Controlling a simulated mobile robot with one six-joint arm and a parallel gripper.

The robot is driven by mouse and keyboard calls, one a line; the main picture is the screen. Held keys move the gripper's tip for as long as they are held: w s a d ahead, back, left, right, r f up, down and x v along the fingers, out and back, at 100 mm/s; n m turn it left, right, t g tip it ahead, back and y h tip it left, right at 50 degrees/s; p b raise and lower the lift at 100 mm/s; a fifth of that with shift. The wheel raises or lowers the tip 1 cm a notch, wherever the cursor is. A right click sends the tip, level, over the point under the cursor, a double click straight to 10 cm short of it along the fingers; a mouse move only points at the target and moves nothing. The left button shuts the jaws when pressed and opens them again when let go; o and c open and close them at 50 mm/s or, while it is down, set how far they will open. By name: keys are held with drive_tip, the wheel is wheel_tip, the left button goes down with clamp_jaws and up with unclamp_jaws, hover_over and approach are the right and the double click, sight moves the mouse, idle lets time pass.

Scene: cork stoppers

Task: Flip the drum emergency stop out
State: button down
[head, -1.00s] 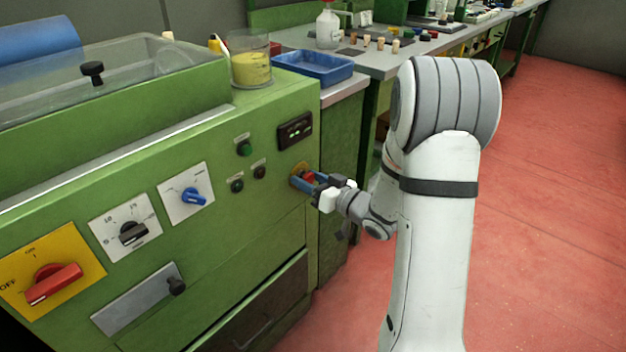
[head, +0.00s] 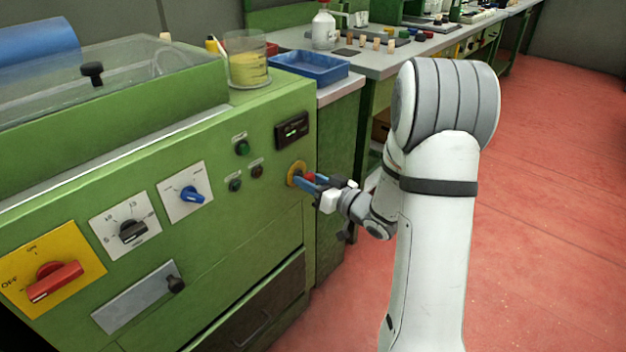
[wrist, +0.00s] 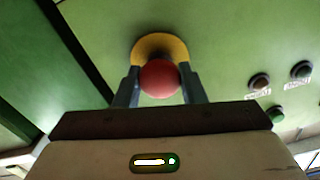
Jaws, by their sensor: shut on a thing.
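The emergency stop is a round red knob (head: 310,177) on a yellow collar (head: 294,173), at the right end of the green machine's front panel. In the wrist view the red knob (wrist: 160,78) stands in front of its yellow collar (wrist: 160,44). My gripper (head: 306,181) is at the panel, its blue-grey fingers on either side of the knob. It is shut on the knob, and the wrist view shows a finger at each side (wrist: 160,88). The stem behind the knob is hidden.
A small display (head: 292,130) and several small round buttons sit near the stop. A blue selector (head: 191,195) and a red main switch (head: 54,281) are farther left. A blue tray (head: 309,67) stands on the bench behind. Red floor is open at right.

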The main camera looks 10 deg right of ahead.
drive_tip(key=c, duration=0.9)
unclamp_jaws()
drive_tip(key=shift+d, duration=0.1)
drive_tip(key=p+v, duration=0.1)
drive_tip(key=v, duration=0.7)
drive_tip(key=shift+p, duration=0.3)
drive_tip(key=shift+w, duration=0.1)
